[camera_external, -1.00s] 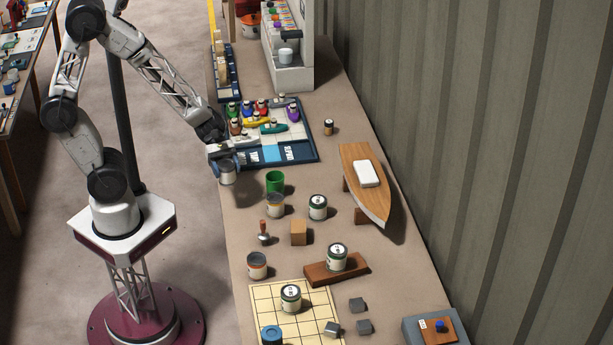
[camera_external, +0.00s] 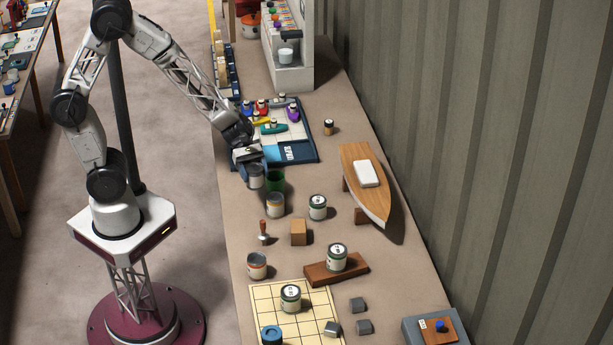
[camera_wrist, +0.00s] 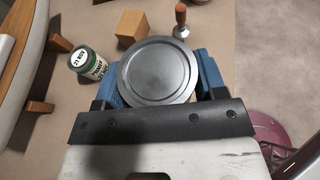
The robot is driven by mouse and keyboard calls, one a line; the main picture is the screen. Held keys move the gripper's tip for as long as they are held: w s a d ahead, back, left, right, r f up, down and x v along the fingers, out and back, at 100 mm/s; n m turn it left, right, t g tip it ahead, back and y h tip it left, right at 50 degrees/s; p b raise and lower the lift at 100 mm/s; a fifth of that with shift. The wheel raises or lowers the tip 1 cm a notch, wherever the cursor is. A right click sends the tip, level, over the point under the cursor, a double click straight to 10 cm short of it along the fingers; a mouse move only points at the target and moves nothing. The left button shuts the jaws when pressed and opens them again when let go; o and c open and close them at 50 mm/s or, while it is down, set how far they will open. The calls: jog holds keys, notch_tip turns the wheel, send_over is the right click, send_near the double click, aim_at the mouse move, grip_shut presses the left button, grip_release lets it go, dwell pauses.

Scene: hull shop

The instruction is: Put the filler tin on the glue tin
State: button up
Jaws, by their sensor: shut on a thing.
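In the wrist view the held tin's round grey lid (camera_wrist: 157,70) sits between the blue fingers. I take it for the filler tin; its label cannot be read. I cannot tell which tin is the glue tin. A tin with a yellowish band (camera_external: 276,206) stands just in front of the held tin. Right of it is a green-banded tin (camera_external: 318,208), also in the wrist view (camera_wrist: 88,63). An orange-banded tin (camera_external: 257,266) stands nearer the front left.
A green cup (camera_external: 275,181) is close beside the held tin. A wooden block (camera_external: 299,233), a wooden-handled stamp-like tool (camera_external: 263,232) and a boat model (camera_external: 366,190) stand around. More green-banded tins stand on a plank (camera_external: 337,258) and a gridded board (camera_external: 291,298).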

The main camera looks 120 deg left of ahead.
jog(key=shift+w+a+f, duration=0.1)
jog(key=shift+w+a, duration=0.35)
jog(key=shift+w, duration=0.4)
jog(key=shift+w+a+f, duration=0.1)
jog(key=shift+w+a, duration=0.35)
jog(key=shift+w, duration=0.35)
jog(key=shift+w+a+f, duration=0.1)
jog(key=shift+w+a, duration=0.35)
jog(key=shift+w, duration=0.4)
jog(key=shift+w, duration=0.1)
jog(key=shift+w+a, duration=0.2)
jog(key=shift+w, duration=0.1)
jog(key=shift+f, duration=1.75)
jog(key=shift+f, duration=0.15)
jog(key=o, duration=1.2)
jog(key=v, duration=0.7)
jog(key=shift+s+a+r, duration=0.15)
jog(key=shift+s+r, duration=0.1)
